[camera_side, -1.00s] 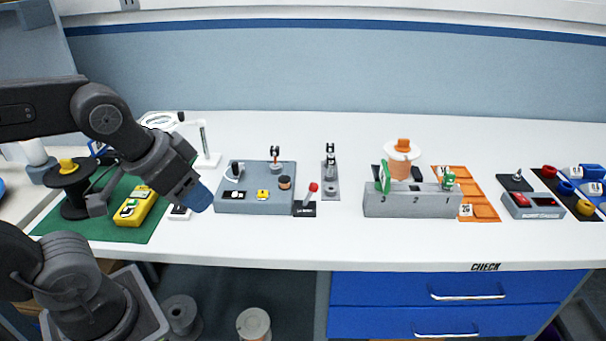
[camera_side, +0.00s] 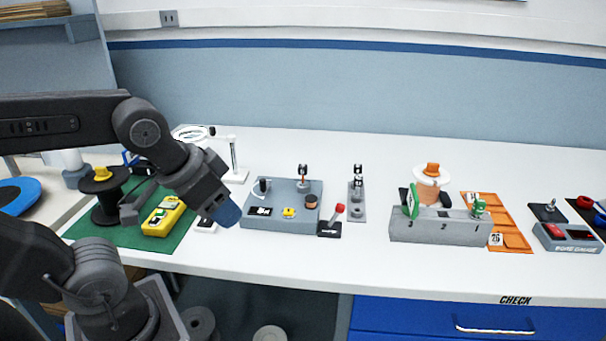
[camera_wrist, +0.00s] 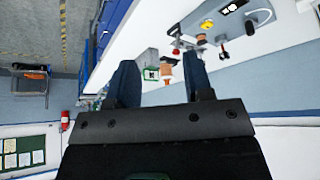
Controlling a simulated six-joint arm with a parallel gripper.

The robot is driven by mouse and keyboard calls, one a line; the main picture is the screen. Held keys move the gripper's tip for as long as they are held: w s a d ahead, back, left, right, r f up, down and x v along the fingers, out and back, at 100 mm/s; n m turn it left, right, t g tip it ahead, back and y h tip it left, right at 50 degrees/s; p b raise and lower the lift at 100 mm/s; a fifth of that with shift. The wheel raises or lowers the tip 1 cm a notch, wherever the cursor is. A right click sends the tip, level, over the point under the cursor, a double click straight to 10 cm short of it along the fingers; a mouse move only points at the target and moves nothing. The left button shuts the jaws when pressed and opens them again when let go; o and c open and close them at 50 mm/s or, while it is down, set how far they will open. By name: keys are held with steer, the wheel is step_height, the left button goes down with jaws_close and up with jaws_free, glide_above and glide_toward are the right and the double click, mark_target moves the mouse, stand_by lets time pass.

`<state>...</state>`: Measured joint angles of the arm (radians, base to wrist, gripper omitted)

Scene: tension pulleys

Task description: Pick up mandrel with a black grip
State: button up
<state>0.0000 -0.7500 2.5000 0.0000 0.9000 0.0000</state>
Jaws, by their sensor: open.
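Two small upright pieces with black tops stand in a narrow grey rack (camera_side: 357,203) in the side view. They look like mandrels with black grips, but are too small to be sure. Another black-topped upright piece (camera_side: 303,172) stands on the grey station to their left. My gripper (camera_side: 225,212) is above the bench's front left, left of the rack and apart from it. In the wrist view my gripper (camera_wrist: 160,80) shows two blue fingers spread apart, with nothing held between them.
The grey station (camera_side: 265,221) and a red-knobbed lever (camera_side: 339,208) lie between my gripper and the rack. A yellow device (camera_side: 163,216) lies on a green mat at left. The bench front is mostly clear.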

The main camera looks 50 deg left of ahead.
steer(key=shift+o, duration=0.4)
steer(key=shift+o, duration=0.6)
steer(key=w+a+r+m+g, duration=0.1)
steer(key=w+a+r+m, duration=0.2)
steer(key=w, duration=0.4)
steer(key=w+a+r+m+g, duration=0.2)
steer(key=w+a+r+m, duration=0.1)
steer(key=w, duration=0.4)
steer(key=m+g, duration=0.3)
steer(key=m, duration=0.4)
glide_above(303, 166)
step_height(303, 166, down, 6)
steer(key=f, duration=0.7)
steer(key=shift+s+a+f, duration=0.1)
steer(key=shift+s+f, duration=0.2)
steer(key=shift+f, duration=0.05)
steer(key=shift+w+f, duration=0.2)
steer(key=shift+f, duration=1.2)
steer(key=shift+w+f, duration=0.15)
steer(key=shift+f, duration=1.25)
